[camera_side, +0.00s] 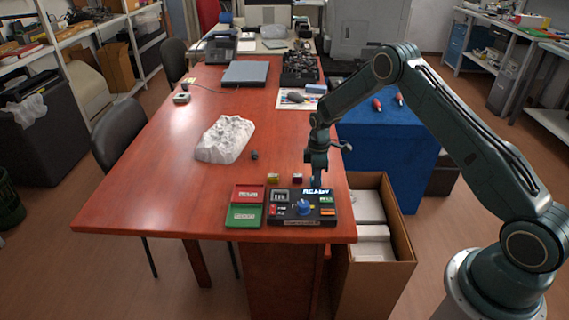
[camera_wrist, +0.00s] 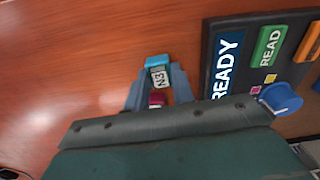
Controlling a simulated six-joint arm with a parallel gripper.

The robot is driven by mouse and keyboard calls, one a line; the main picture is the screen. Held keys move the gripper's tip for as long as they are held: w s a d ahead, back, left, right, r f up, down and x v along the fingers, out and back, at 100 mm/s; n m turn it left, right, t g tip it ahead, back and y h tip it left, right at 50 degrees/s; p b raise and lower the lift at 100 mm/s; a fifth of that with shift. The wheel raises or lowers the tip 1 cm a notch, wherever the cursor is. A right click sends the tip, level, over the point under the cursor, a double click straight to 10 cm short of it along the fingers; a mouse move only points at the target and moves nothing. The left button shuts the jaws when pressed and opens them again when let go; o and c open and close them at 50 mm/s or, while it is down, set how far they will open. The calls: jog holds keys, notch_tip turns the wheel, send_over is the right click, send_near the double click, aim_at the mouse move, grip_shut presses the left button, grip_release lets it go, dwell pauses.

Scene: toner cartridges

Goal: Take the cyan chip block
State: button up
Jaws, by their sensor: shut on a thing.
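The cyan chip block (camera_wrist: 157,62) shows in the wrist view between my gripper's fingertips, with a cyan top edge and a pale label with dark characters. My gripper (camera_wrist: 158,78) is shut on it, one finger on each side. In the side view my gripper (camera_side: 316,181) points down just behind the black console, and I cannot make out the cyan block there. A magenta block (camera_side: 298,177) stands just left of my gripper. A magenta piece (camera_wrist: 157,99) also shows between the fingers in the wrist view, partly hidden by the gripper body.
The black console (camera_side: 285,207) has a READY display, a blue knob (camera_side: 304,207) and coloured buttons. A yellow block (camera_side: 273,178) stands behind it. Red (camera_side: 248,193) and green (camera_side: 244,216) trays lie to its left. A white crumpled lump (camera_side: 225,140) sits farther back; the left tabletop is clear.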

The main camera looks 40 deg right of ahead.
notch_tip(320, 180, up, 20)
dwell(0.6)
jog(key=shift+f, duration=0.1)
dwell(0.4)
